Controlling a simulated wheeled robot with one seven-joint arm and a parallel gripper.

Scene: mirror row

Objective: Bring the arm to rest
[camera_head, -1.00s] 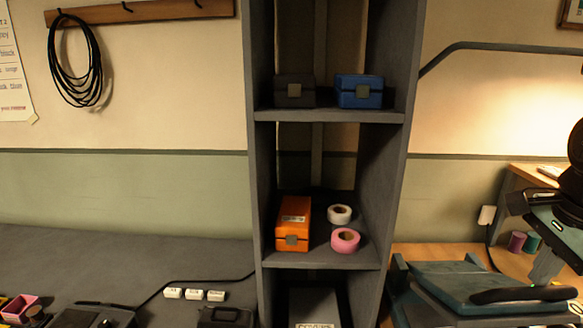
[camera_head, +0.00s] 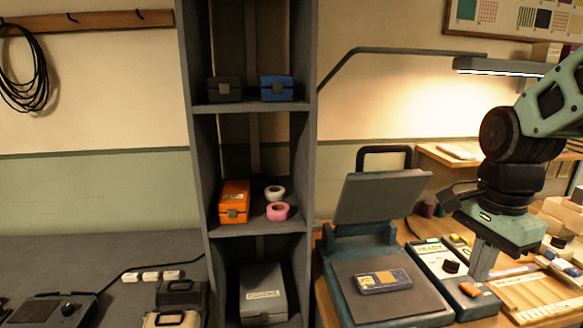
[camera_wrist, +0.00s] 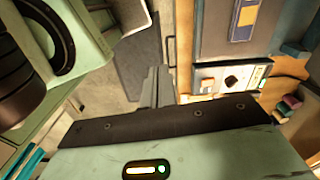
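My gripper (camera_head: 479,272) hangs at the right of the head view, pointing down over the wooden bench beside the open-lidded teal machine. Its grey fingers look shut together, with nothing seen between them. In the wrist view the fingers (camera_wrist: 158,86) also sit close together in the middle, apart from the things below. My arm bends above the gripper at the right edge of the head view.
The teal machine's raised grey lid (camera_head: 378,198) stands left of my gripper; a dark device (camera_head: 383,281) lies on its bed. A control box (camera_head: 456,284) is close below. A wooden rack (camera_head: 545,294) stands right. A tall grey shelf (camera_head: 198,170) holds boxes and tape rolls.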

